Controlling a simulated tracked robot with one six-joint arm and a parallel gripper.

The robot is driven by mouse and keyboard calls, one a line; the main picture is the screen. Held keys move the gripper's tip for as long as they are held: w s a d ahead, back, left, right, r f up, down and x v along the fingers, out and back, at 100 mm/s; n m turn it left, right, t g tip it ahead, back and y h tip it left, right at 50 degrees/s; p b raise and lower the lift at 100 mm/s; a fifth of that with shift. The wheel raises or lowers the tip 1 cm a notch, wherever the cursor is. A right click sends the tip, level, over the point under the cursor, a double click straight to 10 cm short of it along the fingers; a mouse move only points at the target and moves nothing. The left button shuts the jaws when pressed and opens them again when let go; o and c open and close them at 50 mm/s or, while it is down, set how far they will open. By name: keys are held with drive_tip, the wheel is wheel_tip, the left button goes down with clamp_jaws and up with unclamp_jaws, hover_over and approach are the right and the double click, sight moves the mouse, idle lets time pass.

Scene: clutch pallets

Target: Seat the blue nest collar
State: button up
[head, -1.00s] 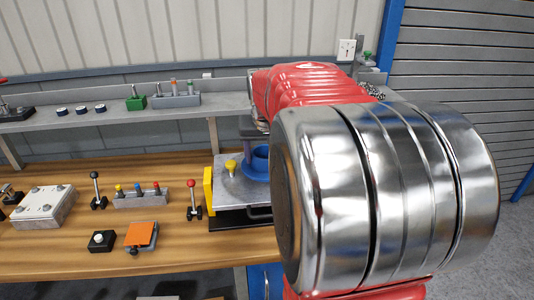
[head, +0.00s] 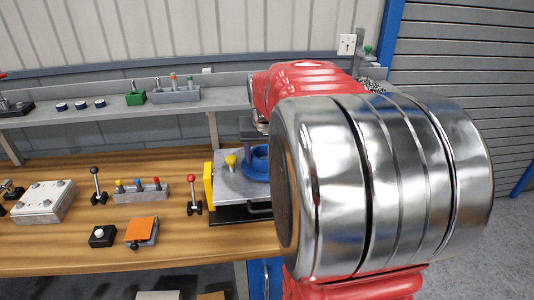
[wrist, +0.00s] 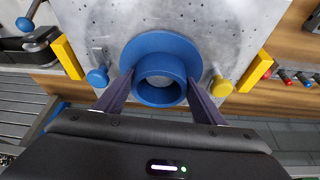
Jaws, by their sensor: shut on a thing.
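The blue nest collar (wrist: 160,55) is a wide ring with a raised hollow hub, seen in the wrist view on or just above the grey metal plate (wrist: 215,22). My gripper (wrist: 160,88) is shut on the collar's hub, one finger on each side. Whether the collar touches the plate cannot be told. In the head view the collar (head: 258,160) shows on the plate (head: 232,186), partly hidden by my arm. A yellow knob (wrist: 221,87) and a blue knob (wrist: 97,77) stand on the plate at either side of the collar.
Yellow blocks (wrist: 67,56) flank the plate. On the bench are a red-topped lever (head: 192,194), a rack of coloured pegs (head: 140,192), an orange-topped block (head: 141,231) and a black button box (head: 102,236). A shelf (head: 120,116) runs behind. Bare wood lies at the front left.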

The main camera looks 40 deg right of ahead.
drive_tip(key=shift+f, duration=0.3)
idle(0.5)
drive_tip(key=o, duration=1.7)
drive_tip(key=shift+r, duration=3.5)
drive_tip(key=shift+w, duration=0.1)
